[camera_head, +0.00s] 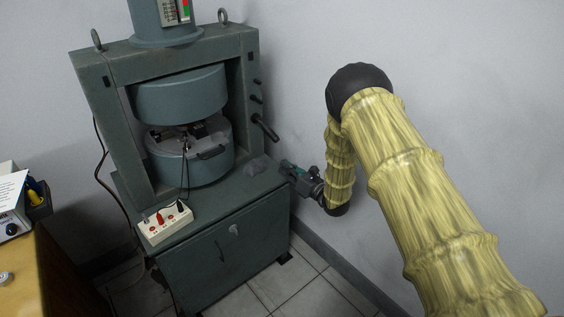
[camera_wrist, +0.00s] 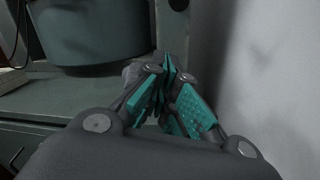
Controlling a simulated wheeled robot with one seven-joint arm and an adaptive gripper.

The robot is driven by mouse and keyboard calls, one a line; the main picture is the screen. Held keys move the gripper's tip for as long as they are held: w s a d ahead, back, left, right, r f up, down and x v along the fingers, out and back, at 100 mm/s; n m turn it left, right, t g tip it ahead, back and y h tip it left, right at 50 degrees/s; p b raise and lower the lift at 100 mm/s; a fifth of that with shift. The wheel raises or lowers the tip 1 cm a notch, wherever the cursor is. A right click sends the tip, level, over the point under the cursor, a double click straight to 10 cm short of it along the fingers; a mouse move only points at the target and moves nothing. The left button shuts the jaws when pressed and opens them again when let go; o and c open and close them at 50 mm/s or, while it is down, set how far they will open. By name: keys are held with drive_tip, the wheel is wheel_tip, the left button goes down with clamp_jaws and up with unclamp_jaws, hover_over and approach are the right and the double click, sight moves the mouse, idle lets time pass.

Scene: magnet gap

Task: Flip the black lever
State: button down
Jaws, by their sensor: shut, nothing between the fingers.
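A green-grey magnet press (camera_head: 75,62) stands against the wall. A black lever-like handle (camera_head: 265,127) sticks out from the right side of its frame, with smaller black knobs above it. A dark handle (camera_head: 211,153) is on the lower drum. A white box (camera_head: 165,223) on the ledge carries red and black plugs or levers, too small to tell which. My gripper (camera_head: 286,166) is at the ledge's right edge, below the side handle and apart from it. In the wrist view my gripper (camera_wrist: 168,68) has its teal fingers together and empty.
A dark grey lump (camera_head: 255,166) lies on the ledge just left of my gripper. The wall (camera_head: 450,60) is close on the right. A wooden desk (camera_head: 55,275) with instruments stands at lower left. Tiled floor (camera_head: 315,285) is free in front.

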sight(267, 131)
drive_tip(key=x, duration=0.8)
drive_tip(key=shift+w+a+b, duration=0.1)
drive_tip(key=shift+w+b, duration=0.05)
drive_tip(key=shift+b, duration=0.15)
drive_tip(key=shift+w+a+r, duration=0.15)
drive_tip(key=shift+w, duration=0.15)
drive_tip(key=shift+s+d+r, duration=0.15)
drive_tip(key=shift+d+r, duration=0.35)
drive_tip(key=shift+r, duration=0.3)
drive_tip(key=shift+s+d+r, duration=0.15)
drive_tip(key=shift+d+r, duration=0.35)
drive_tip(key=shift+r, duration=0.3)
